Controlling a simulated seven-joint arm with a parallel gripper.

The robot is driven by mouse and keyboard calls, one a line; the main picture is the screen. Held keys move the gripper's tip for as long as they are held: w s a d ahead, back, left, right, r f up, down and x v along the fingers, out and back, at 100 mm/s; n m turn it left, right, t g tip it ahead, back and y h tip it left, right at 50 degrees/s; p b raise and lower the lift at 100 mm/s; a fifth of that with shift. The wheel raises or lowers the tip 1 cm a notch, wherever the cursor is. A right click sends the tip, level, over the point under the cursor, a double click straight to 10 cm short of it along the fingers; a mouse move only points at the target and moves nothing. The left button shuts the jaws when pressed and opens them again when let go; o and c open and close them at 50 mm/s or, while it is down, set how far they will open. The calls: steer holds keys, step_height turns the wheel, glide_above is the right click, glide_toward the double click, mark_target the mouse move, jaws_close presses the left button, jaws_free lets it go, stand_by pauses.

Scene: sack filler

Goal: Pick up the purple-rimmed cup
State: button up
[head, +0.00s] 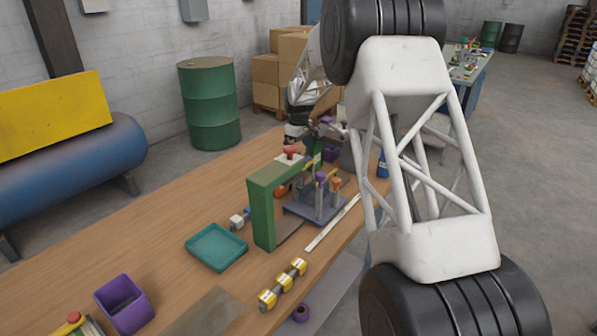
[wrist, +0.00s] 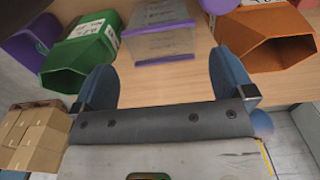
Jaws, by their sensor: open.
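A clear, box-like container with purple edging, which looks like the purple-rimmed cup (wrist: 160,45), stands on the wooden bench (wrist: 195,85) in the wrist view. It has a white label at its far end. My gripper (wrist: 162,62) is open, with one blue finger to each side of the picture's middle. The cup lies just beyond the fingertips and between their lines, apart from both as far as I can tell. In the head view my gripper (head: 296,132) is over the bench's far part, and I cannot make out the cup there.
In the wrist view a green bin (wrist: 75,60) is left of the cup, a purple bin (wrist: 30,40) farther left, and an orange bin (wrist: 265,40) to the right. In the head view a green press frame (head: 262,215) and a teal tray (head: 216,247) stand nearer on the bench.

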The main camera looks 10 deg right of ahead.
steer(key=shift+f, duration=0.15)
steer(key=shift+f, duration=1.15)
steer(key=shift+f, duration=2.6)
steer(key=c, duration=0.8)
steer(key=shift+r, duration=0.15)
